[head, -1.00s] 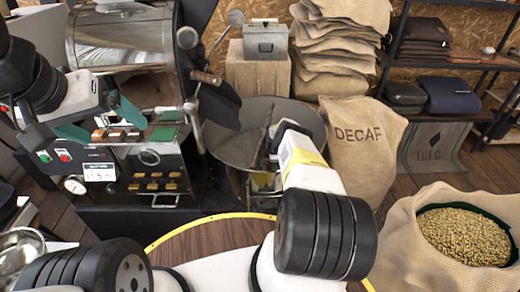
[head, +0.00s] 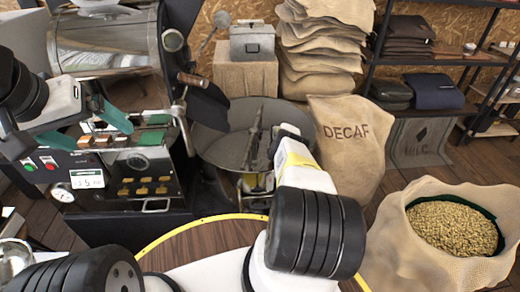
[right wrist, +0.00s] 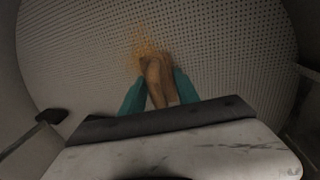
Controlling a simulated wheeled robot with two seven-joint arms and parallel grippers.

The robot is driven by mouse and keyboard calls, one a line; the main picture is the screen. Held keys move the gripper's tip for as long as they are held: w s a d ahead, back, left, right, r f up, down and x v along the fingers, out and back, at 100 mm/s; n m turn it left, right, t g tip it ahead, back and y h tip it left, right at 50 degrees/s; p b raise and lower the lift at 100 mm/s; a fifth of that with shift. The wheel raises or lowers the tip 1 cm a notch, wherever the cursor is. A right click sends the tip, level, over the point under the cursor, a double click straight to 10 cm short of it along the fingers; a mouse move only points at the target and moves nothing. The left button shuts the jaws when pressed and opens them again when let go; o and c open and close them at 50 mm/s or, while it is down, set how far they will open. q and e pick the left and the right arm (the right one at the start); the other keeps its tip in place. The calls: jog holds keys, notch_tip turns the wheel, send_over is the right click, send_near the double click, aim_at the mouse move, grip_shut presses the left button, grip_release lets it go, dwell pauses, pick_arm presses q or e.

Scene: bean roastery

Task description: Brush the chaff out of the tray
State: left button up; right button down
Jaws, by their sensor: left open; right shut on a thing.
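The tray (head: 215,150) is a round grey pan in front of the roaster in the head view. Its pale perforated floor (right wrist: 230,50) fills much of the right wrist view. A tan patch of chaff (right wrist: 140,45) lies on that floor, just beyond the brush. My right gripper (right wrist: 158,88) is inside the tray, its teal fingers shut on a brown brush (right wrist: 157,76). The brush's far end is at the chaff's edge; I cannot tell if it touches the floor. In the head view my own wrist hides this gripper. My left gripper (head: 104,137) is open and empty before the roaster's front.
The roaster (head: 150,185) stands at left, with a dark stirring arm (head: 254,138) over the tray. A DECAF sack (head: 345,160) stands close to the tray's right. An open sack of beans (head: 400,235) is at right.

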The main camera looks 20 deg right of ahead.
jog(key=shift+w+a+f, duration=0.1)
jog(key=shift+w+a, duration=0.05)
jog(key=shift+a, duration=0.9)
jog(key=shift+w+a+f, duration=0.1)
jog(key=shift+a, duration=0.9)
jog(key=shift+w+a+r, duration=0.1)
jog(key=shift+w+a, duration=0.3)
jog(key=shift+a, duration=0.85)
jog(key=shift+w+a+r, duration=0.1)
jog(key=shift+w+a, duration=0.25)
jog(key=shift+a, duration=0.95)
jog(key=shift+w+a+r, duration=0.1)
jog(key=shift+w+a, duration=0.3)
jog(key=shift+a, duration=0.85)
notch_tip(320, 180, up, 6)
jog(key=shift+r, duration=0.1)
notch_tip(320, 180, up, 3)
jog(key=shift+f, duration=0.1)
